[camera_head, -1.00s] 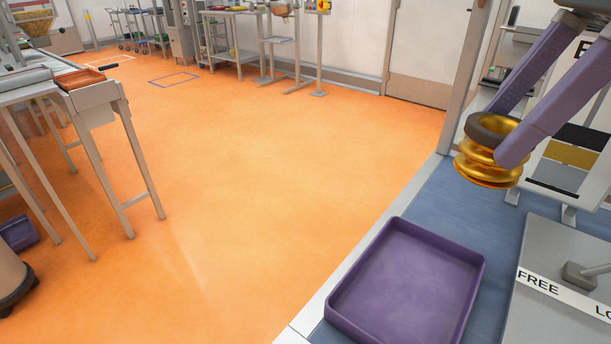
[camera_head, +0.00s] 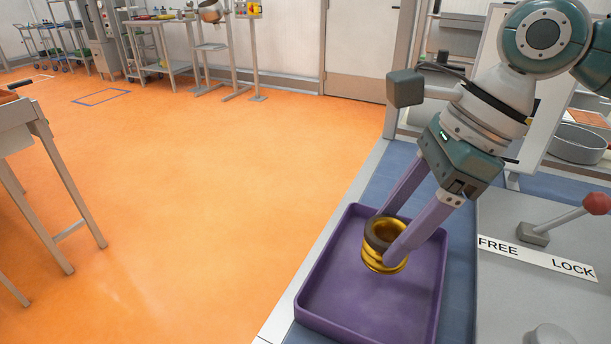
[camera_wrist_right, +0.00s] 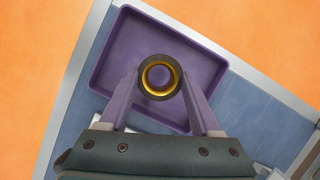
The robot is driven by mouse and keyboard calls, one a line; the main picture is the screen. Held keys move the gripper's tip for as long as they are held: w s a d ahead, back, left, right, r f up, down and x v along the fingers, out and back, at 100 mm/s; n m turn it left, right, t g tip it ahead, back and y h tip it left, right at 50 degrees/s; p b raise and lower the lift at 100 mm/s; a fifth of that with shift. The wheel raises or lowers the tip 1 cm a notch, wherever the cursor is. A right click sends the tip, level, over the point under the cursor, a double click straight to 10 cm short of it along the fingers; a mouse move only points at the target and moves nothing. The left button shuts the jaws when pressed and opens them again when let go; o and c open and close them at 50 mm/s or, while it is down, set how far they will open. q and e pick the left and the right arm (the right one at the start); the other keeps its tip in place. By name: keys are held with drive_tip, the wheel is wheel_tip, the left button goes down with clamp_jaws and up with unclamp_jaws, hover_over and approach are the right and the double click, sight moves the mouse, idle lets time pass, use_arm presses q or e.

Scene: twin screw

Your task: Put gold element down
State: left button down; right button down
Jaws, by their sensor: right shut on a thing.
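The gold element (camera_head: 384,262) is a ringed gold piece with a dark collar on top. My right gripper (camera_head: 386,236) is shut on it, with one purple finger on each side. It is over the purple tray (camera_head: 320,305), in the tray's upper part in the head view; I cannot tell whether it touches the tray floor. In the right wrist view the gold element (camera_wrist_right: 159,77) shows as a round ring between the fingertips, with the tray (camera_wrist_right: 115,55) beneath. My left gripper is not in view.
The tray lies on a blue surface (camera_head: 458,290) with a pale edge. At right is a grey panel marked FREE and LOCK (camera_head: 537,257) with a red-knobbed lever (camera_head: 597,204). The rest of the tray is empty. Orange floor (camera_head: 220,190) lies to the left.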

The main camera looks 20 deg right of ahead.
wheel_tip(320, 180, down, 4)
drive_tip(key=shift+b, duration=0.4)
drive_tip(key=shift+c, duration=0.5)
unclamp_jaws()
drive_tip(key=shift+f, duration=0.1)
drive_tip(key=p+v, duration=0.2)
drive_tip(key=v, duration=1)
